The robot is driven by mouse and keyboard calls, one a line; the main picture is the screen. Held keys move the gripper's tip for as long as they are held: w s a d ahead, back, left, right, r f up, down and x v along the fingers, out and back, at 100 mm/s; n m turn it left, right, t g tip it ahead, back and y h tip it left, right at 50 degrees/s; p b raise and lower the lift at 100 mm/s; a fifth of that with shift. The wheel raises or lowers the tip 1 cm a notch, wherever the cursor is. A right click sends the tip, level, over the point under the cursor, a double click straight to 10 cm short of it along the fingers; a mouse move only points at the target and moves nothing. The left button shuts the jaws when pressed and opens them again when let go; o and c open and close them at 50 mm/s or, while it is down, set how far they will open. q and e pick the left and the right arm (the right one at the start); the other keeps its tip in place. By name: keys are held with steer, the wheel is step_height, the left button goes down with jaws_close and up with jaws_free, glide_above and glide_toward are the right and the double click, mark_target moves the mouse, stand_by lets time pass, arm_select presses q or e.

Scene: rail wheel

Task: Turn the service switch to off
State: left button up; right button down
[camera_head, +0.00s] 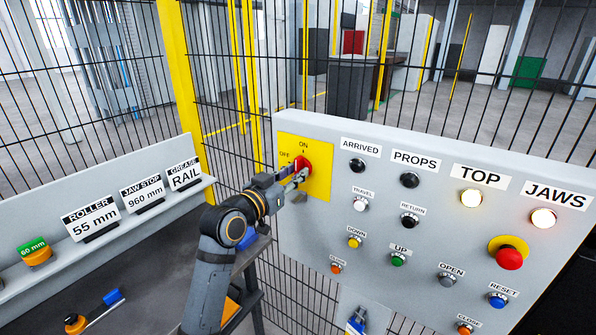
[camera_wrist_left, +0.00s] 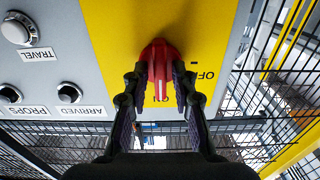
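The service switch is a red handle (camera_head: 304,165) on a yellow plate (camera_head: 318,184), marked ON above and OFF to its left in the head view. The left wrist view is inverted and shows the red handle (camera_wrist_left: 160,60) pointing towards the ON mark at the bottom, with OFF to the right. My left gripper (camera_head: 296,175) is at the switch. In the left wrist view its fingertips (camera_wrist_left: 161,72) lie on either side of the handle, very close to it. Whether they press on it cannot be told. My right gripper is not in view.
The grey control panel (camera_head: 440,245) carries several buttons, lit TOP and JAWS lamps and a red stop button (camera_head: 509,258) at right. Mesh fencing (camera_head: 240,80) stands behind. A shelf with labels (camera_head: 90,222) is at left, above a dark worktop (camera_head: 150,275).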

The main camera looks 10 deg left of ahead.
arm_select(q)
jaws_close()
steer(key=shift+r+n+p, duration=0.15)
steer(key=shift+n+p, duration=0.35)
steer(key=shift+p, duration=0.15)
steer(key=n+p, duration=0.3)
steer(key=shift+n, duration=0.3)
steer(key=shift+f, duration=0.2)
